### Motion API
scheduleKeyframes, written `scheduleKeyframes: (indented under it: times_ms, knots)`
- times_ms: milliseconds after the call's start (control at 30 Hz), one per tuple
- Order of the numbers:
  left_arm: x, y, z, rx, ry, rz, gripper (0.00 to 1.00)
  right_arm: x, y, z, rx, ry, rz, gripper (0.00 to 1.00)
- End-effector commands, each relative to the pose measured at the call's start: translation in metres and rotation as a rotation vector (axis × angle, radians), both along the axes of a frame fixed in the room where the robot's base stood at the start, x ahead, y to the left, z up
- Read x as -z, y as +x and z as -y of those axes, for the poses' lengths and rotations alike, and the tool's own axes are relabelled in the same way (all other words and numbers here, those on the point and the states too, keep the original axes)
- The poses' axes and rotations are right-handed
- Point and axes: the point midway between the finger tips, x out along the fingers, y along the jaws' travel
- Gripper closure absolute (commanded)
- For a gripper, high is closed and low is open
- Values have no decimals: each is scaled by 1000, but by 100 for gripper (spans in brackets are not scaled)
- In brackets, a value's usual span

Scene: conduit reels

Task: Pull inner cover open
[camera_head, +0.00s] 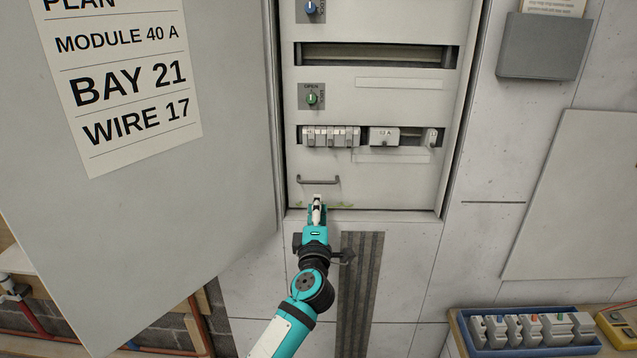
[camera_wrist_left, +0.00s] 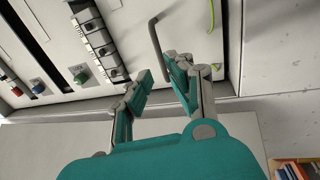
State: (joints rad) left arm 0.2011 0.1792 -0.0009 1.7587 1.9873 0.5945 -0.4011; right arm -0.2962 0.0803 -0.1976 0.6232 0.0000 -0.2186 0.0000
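The inner cover (camera_head: 375,185) is the pale grey panel of the open cabinet, with cut-outs for breakers and a grey bar handle (camera_head: 318,180) low on its left side. The cover looks flush with the cabinet frame. My left gripper (camera_head: 317,203) is just below the handle, fingers pointing up toward it. In the left wrist view the gripper (camera_wrist_left: 160,75) has its two fingers apart, with nothing held. There the handle (camera_wrist_left: 155,38) lies just ahead of the fingertips, nearer the right-hand finger; I cannot tell whether they touch. My right gripper is not in view.
The large cabinet door (camera_head: 150,220) with a label sheet (camera_head: 120,85) stands open at left. Green (camera_head: 312,98) and blue (camera_head: 311,8) knobs and a breaker row (camera_head: 330,136) sit on the cover. A blue tray (camera_head: 530,345) of modules is at lower right.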

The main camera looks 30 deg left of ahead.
Motion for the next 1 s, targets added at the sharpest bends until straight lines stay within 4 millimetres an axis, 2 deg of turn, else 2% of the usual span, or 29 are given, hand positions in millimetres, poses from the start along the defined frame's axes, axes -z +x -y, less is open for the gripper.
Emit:
scheduleKeyframes:
  times_ms: [200,400,600,867,1000]
  knots:
    - [-10,40,-25,-1,2,1,81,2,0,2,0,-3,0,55]
    - [-14,65,-40,-1,1,0,81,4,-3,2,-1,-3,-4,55]
    - [-17,75,-46,0,0,0,81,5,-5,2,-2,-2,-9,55]
    - [-17,75,-46,1,0,0,81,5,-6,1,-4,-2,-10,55]
    - [-17,75,-46,1,1,-1,99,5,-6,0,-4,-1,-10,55]
